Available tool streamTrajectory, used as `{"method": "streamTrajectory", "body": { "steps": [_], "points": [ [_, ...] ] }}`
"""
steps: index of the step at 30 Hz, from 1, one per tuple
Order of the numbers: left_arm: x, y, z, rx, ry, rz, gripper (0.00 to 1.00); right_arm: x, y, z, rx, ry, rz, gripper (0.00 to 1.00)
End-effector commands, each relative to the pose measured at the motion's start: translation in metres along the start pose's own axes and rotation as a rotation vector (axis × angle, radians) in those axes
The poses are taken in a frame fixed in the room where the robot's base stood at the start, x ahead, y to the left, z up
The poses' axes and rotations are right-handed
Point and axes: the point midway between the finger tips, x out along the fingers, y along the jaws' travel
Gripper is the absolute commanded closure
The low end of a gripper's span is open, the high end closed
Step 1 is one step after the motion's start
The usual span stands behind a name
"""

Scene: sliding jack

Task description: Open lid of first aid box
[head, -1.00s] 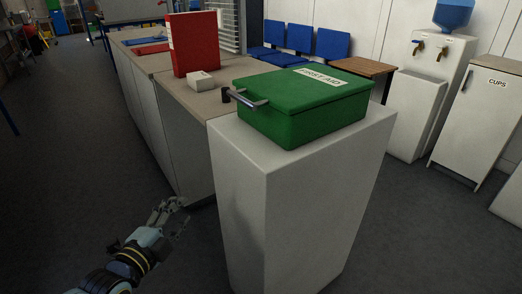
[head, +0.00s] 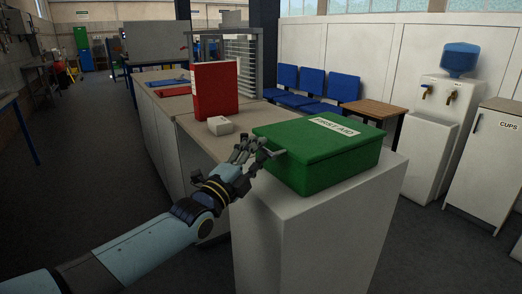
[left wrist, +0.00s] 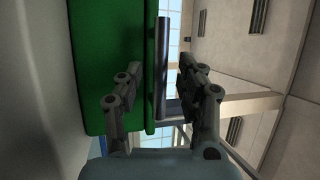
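The green first aid box (head: 318,165) stands on a white pedestal (head: 325,225) with its lid (head: 320,138) down. A dark bar handle (left wrist: 162,65) juts from the box's left side. My left gripper (head: 252,152) is at that side, level with the handle. In the left wrist view its two open fingers (left wrist: 160,80) lie on either side of the handle, with gaps between fingers and bar. The left finger overlaps the green box in that view; whether it touches cannot be told. In the head view the fingers partly hide the handle. My right gripper is not in view.
A counter (head: 205,145) behind the gripper carries a red binder (head: 215,90) and a small white block (head: 220,126). Blue chairs (head: 312,85), a wooden table (head: 373,106), a water dispenser (head: 440,110) and a cups cabinet (head: 492,160) stand behind. Open floor lies at the left.

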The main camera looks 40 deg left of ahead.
Motion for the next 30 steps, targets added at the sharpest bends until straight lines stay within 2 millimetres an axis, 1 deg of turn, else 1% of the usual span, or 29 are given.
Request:
{"method": "streamTrajectory", "body": {
  "steps": [1,6,14,23,30],
  "points": [
    [0.007,0.0,0.0,-0.001,0.0,-0.002,0.62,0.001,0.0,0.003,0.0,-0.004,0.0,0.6],
    [0.018,0.0,0.0,-0.001,0.0,0.0,0.62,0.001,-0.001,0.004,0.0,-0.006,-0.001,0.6],
    [0.019,0.0,0.0,-0.001,0.0,0.001,0.62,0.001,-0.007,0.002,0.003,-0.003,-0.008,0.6],
    [0.019,0.0,0.0,-0.001,0.0,0.001,1.0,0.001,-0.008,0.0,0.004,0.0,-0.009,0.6],
    [0.019,0.001,0.0,-0.001,-0.001,0.002,1.0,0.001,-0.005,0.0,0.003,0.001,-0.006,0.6]
  ]
}}
